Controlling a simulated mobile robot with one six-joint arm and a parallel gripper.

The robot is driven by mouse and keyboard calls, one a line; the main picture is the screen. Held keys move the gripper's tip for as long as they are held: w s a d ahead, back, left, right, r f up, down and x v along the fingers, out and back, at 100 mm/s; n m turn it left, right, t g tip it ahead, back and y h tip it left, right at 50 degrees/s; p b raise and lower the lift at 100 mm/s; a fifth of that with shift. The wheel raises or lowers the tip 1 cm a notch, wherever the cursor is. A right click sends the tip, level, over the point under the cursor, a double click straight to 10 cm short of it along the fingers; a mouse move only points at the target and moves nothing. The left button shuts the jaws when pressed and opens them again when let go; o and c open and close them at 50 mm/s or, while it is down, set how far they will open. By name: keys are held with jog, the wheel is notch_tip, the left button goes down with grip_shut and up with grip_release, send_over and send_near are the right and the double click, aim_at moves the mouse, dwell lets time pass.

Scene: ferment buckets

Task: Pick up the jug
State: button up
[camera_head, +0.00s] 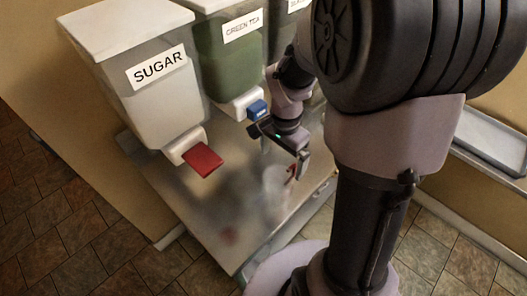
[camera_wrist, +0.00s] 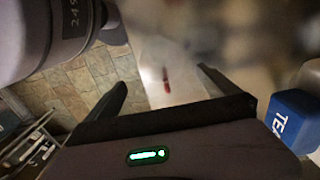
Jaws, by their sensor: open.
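The jug (camera_head: 274,180) looks like a pale, see-through vessel with a red part on its right side. It stands on the metal counter under my gripper in the head view, and its outline is faint. In the wrist view the jug (camera_wrist: 166,82) shows as a pale shape with a red strip, between the fingers in the picture. My gripper (camera_head: 284,156) is open, with its fingers apart and pointing down toward the jug. In the wrist view both fingers (camera_wrist: 163,80) show with nothing clamped between them. I cannot tell how far they are from the jug.
The SUGAR bucket (camera_head: 150,90) has a red tap (camera_head: 203,161) jutting over the counter (camera_head: 200,215). The GREEN TEA bucket (camera_head: 228,55) has a blue tap (camera_head: 257,110), close beside my gripper; this blue tap (camera_wrist: 293,120) shows right in the wrist view. The counter's front left is clear.

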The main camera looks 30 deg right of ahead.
jog(key=b, duration=0.2)
send_near(280, 182)
jog(key=s+a+f, duration=0.1)
jog(key=s+a, duration=0.1)
jog(key=s, duration=0.1)
jog(key=f, duration=0.1)
jog(key=f+b, duration=0.1)
jog(key=f, duration=0.1)
jog(key=f+b, duration=0.1)
jog(key=f, duration=0.1)
jog(key=shift+w+d, duration=0.35)
jog(key=shift+w, duration=0.05)
jog(key=shift+r, duration=0.1)
jog(key=shift+c, duration=0.7)
jog(key=c, duration=1.2)
